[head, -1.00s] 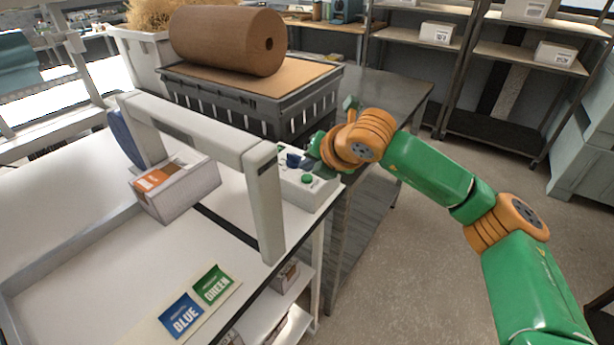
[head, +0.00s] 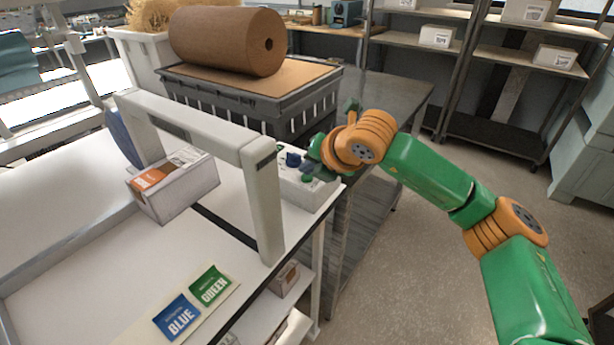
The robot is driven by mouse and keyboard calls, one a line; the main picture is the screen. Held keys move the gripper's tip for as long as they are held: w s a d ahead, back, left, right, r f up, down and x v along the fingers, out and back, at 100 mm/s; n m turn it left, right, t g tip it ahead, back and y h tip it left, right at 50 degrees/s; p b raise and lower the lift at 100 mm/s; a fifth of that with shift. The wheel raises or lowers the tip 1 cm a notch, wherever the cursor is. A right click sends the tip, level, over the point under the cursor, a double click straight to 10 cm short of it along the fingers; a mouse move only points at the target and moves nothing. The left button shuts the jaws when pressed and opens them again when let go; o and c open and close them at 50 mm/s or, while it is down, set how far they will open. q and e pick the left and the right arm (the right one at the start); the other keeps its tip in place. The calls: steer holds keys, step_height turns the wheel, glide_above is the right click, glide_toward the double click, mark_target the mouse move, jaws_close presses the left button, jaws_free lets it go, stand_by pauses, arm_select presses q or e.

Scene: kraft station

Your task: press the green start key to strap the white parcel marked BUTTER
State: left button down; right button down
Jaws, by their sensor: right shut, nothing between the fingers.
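The white parcel (head: 185,195) with an orange label sits tilted in view under the pale strapping arch (head: 262,185), on the white bench at left. Its print is too small to read. The control box (head: 312,195) stands just right of the arch, with a blue key (head: 293,159) and the green key (head: 307,179) on top. My right gripper (head: 309,170) is shut and empty, with its dark fingertips right at the green key and partly covering it. I cannot tell whether they touch it. My left gripper is out of view.
Blue and green cards (head: 194,302) lie on the bench front. A grey crate (head: 255,105) bearing a brown paper roll (head: 228,40) stands behind the control box. Shelving with white boxes (head: 437,37) is at the back right.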

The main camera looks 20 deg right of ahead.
mark_target(309, 180)
steer(key=shift+f+b, duration=0.35)
steer(key=shift+b, duration=0.05)
stand_by(0.6)
steer(key=shift+r+p, duration=0.4)
steer(key=shift+r, duration=0.5)
steer(key=shift+r+p, duration=1.65)
steer(key=shift+r, duration=0.95)
steer(key=shift+f, duration=0.1)
